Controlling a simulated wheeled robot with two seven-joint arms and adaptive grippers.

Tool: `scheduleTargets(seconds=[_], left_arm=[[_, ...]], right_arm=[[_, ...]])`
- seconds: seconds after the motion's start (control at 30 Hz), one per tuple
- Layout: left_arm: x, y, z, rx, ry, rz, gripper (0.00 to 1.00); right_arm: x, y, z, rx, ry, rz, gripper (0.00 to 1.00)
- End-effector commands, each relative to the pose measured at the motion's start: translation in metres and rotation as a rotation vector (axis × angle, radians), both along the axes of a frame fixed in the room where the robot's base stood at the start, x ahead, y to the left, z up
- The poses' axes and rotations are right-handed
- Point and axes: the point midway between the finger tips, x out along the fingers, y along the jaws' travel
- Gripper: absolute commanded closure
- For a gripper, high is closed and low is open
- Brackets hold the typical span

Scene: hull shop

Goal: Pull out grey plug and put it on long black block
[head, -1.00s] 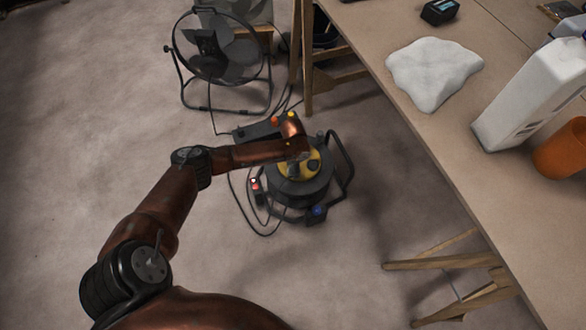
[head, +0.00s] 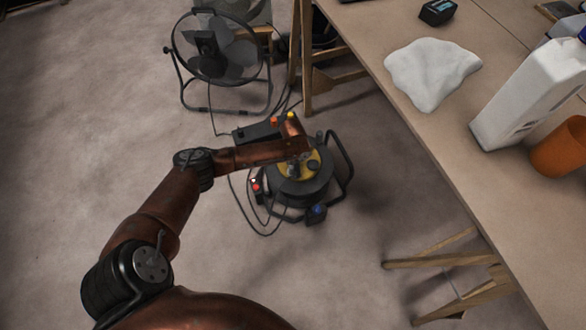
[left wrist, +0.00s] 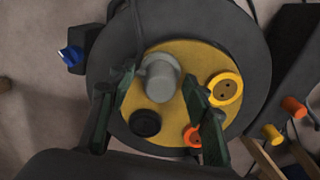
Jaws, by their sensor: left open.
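The grey plug (left wrist: 161,80) sits upright in the yellow face (left wrist: 180,55) of a round black cable reel, which stands on the floor (head: 300,190). My left gripper (left wrist: 159,76) is open, with one finger on each side of the grey plug; I cannot tell whether they touch it. In the head view my left gripper (head: 298,164) is over the reel, mostly hidden by its own arm, and the plug is hard to make out. The long black block (head: 250,133) lies behind the reel, partly hidden by my arm. It shows at the right of the left wrist view (left wrist: 290,62).
The reel face also has a black round cap (left wrist: 145,123), a yellow plug (left wrist: 225,89) and an orange one (left wrist: 192,134). Orange (left wrist: 293,107) and yellow (left wrist: 271,134) plugs stand at the block. A fan (head: 215,48) and a workbench (head: 440,130) are nearby.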

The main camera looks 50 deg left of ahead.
Motion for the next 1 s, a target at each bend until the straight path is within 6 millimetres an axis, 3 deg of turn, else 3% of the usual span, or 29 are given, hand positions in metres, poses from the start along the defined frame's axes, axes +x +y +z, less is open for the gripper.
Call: scheduleTargets(seconds=[0.07, 0.7, 1.0], left_arm=[[-0.0003, 0.0000, -0.0005, 0.000, 0.001, 0.000, 0.56], [-0.0003, 0.0000, -0.0004, 0.000, 0.001, 0.000, 1.00], [-0.0001, -0.0001, 0.0005, 0.000, 0.000, 0.000, 1.00]], right_arm=[[0.0003, 0.0002, 0.0000, 0.000, -0.001, 0.000, 0.60], [0.0004, 0.0004, 0.0001, 0.001, -0.001, 0.000, 0.60], [0.0006, 0.0004, 0.0006, 0.001, -0.002, 0.000, 0.60]])
